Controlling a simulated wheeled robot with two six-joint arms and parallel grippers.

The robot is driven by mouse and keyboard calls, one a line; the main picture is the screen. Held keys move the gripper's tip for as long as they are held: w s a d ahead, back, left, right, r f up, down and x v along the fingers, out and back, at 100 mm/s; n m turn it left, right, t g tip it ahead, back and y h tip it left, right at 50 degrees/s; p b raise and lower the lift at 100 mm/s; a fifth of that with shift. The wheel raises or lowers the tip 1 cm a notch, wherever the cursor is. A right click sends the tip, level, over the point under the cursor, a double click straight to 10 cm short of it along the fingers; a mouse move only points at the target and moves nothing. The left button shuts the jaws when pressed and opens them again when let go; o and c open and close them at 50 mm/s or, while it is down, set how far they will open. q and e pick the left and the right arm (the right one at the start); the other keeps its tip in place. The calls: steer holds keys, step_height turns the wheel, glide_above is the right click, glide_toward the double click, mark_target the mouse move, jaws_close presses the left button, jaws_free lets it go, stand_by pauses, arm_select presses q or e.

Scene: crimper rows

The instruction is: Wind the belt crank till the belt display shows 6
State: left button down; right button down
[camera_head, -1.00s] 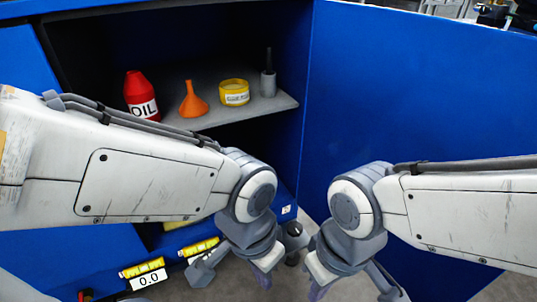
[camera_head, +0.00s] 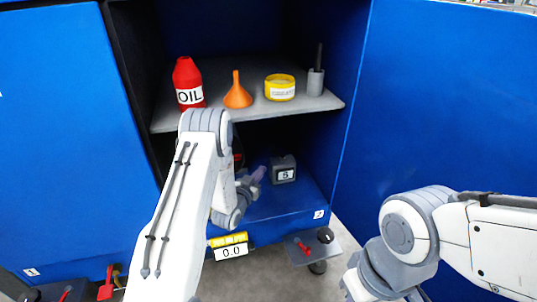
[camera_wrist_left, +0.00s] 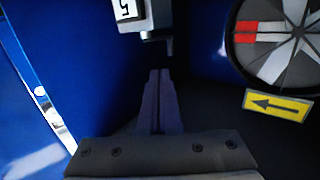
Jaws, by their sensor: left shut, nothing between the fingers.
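A small grey box with a white display (camera_head: 285,174) reading 5 sits inside the lower compartment of the blue cabinet. The display also shows, turned sideways and cut off, at the top of the left wrist view (camera_wrist_left: 125,8). A dark round wheel (camera_wrist_left: 283,35) with grey spokes and a red section is at the right there; I cannot tell whether it is the belt crank. My left gripper (camera_head: 260,173) is inside the compartment, left of the display box. Its fingers (camera_wrist_left: 160,73) are shut and empty, apart from the wheel. My right gripper's fingers are outside the picture.
A yellow plate (camera_wrist_left: 277,105) with a left-pointing arrow is below the wheel. The shelf (camera_head: 325,101) above holds an oil bottle (camera_head: 187,82), an orange funnel (camera_head: 238,95) and a yellow tin (camera_head: 280,88). A 0.0 readout (camera_head: 231,251) is below the compartment. The blue door (camera_head: 440,110) stands right.

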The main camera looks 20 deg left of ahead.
arm_select(q)
steer(key=w+a+t+b, duration=0.1)
steer(key=w+b, duration=0.5)
steer(key=w, duration=0.7)
steer(key=shift+a+f, duration=0.25)
steer(key=shift+f, duration=0.15)
